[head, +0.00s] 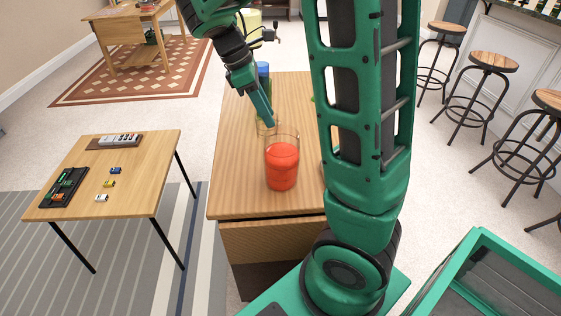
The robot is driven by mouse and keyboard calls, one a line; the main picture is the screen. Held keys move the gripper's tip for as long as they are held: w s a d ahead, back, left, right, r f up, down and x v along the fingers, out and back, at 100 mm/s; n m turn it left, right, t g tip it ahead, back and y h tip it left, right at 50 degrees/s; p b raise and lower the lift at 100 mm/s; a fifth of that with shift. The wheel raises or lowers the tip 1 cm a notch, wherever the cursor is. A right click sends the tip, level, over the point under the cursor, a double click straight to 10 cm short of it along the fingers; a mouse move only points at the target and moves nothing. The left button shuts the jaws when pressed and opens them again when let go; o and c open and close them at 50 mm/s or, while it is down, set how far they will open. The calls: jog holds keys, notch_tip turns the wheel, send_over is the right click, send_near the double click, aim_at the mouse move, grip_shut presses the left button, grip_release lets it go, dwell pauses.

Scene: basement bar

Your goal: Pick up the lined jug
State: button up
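A clear vessel with red contents (282,165) stands upright on the near part of the wooden cabinet top (236,190). It may be the lined jug, but I cannot make out lines on it. My gripper (268,119) points down just behind it, at its upper left in the picture. A faint clear rim shows around the fingertips, perhaps a second glass vessel. The finger gap and any contact are too small to tell. A blue object (263,72) stands farther back, partly hidden by my gripper.
My arm hides the right side of the cabinet top. A small table (140,150) at left holds a remote (119,139), a dark tray (64,187) and several toy cars. Bar stools (490,62) line the right. The cabinet's front left corner is clear.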

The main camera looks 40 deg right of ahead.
aim_at(278, 134)
jog(key=shift+x, duration=4.25)
grip_shut()
